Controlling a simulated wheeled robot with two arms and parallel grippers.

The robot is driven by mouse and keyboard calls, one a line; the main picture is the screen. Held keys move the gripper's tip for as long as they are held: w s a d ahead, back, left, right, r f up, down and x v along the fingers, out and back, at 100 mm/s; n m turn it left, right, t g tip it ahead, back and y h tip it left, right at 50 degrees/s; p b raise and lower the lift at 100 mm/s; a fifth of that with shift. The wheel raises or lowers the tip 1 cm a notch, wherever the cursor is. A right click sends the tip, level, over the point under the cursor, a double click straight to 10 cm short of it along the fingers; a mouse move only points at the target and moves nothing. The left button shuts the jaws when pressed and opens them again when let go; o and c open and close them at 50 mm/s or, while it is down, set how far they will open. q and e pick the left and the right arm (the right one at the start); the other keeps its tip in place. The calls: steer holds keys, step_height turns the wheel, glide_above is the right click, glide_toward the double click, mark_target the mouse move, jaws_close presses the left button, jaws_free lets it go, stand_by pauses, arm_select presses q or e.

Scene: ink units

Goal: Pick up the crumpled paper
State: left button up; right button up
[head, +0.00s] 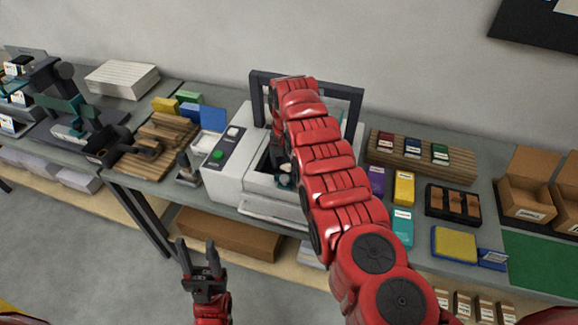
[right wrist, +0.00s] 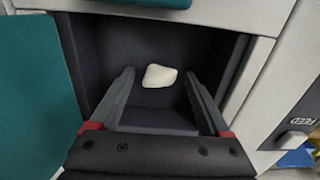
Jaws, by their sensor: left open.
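The crumpled paper (right wrist: 159,76) is a small off-white lump inside a dark open compartment (right wrist: 160,40) of the printer. In the right wrist view my right gripper (right wrist: 160,88) is open, its fingers reaching into the compartment on either side of the paper. I cannot tell whether they touch it. In the head view the light grey printer (head: 225,180) stands mid-table, and my right arm covers much of it and hides the paper. My left gripper (head: 197,250) is open and empty, low in front of the table.
A teal panel (right wrist: 35,95) stands at the compartment's left. Pale housing walls close in on the right. On the table, a wooden rack (head: 160,140) lies left of the printer, and ink boxes (head: 403,188) and a black tray (head: 453,204) lie right. A dark frame rises behind.

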steer(key=shift+a, duration=0.2)
steer(key=shift+c, duration=1.1)
steer(key=shift+s+r, duration=0.1)
steer(key=shift+c, duration=1.2)
steer(key=shift+d, duration=0.2)
steer(key=c, duration=0.5)
steer(key=shift+c, duration=1.1)
jaws_close()
